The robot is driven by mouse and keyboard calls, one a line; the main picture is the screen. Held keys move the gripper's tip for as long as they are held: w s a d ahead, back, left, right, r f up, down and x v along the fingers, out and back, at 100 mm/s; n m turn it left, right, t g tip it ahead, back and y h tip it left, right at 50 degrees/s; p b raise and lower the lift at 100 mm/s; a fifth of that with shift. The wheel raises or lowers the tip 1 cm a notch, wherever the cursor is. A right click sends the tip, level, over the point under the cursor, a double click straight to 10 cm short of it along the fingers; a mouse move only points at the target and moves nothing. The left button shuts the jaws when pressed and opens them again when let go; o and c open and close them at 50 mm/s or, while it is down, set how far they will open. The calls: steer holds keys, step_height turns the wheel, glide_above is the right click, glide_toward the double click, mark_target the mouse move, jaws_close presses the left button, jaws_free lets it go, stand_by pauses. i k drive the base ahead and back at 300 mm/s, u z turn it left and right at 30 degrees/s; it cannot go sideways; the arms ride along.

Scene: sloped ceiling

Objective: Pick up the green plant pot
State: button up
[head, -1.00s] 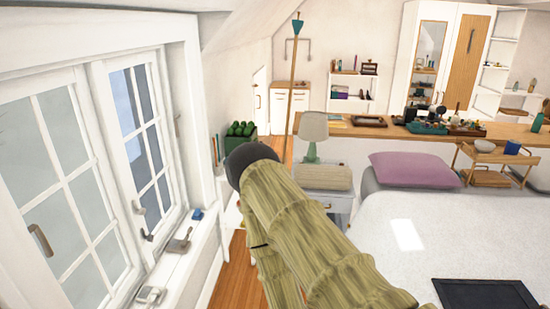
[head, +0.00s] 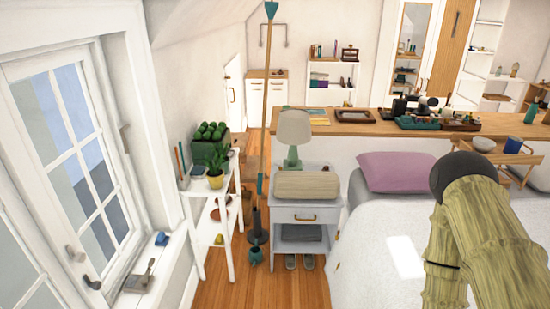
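A green rectangular planter (head: 208,153) with rounded dark green plants stands on top of a white shelf rack by the window wall. In front of it on the same rack is a small yellow pot (head: 215,182) with a leafy green plant. A small teal pot (head: 255,257) stands on the floor between the rack and the nightstand. I cannot tell which of these is the green plant pot. My arm, pale green with a dark round joint, shows at the right over the bed. My gripper's fingers are not in view.
The white rack (head: 233,205) stands left of the grey nightstand (head: 305,213), which bears a lamp (head: 294,133). A tall pole (head: 265,100) rises from a dark stand between them. The bed (head: 375,250) fills the right. Wooden floor (head: 270,290) is open at the front middle.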

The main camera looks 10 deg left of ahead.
mark_target(225, 165)
steer(key=i, duration=1.15)
steer(key=u, duration=0.4)
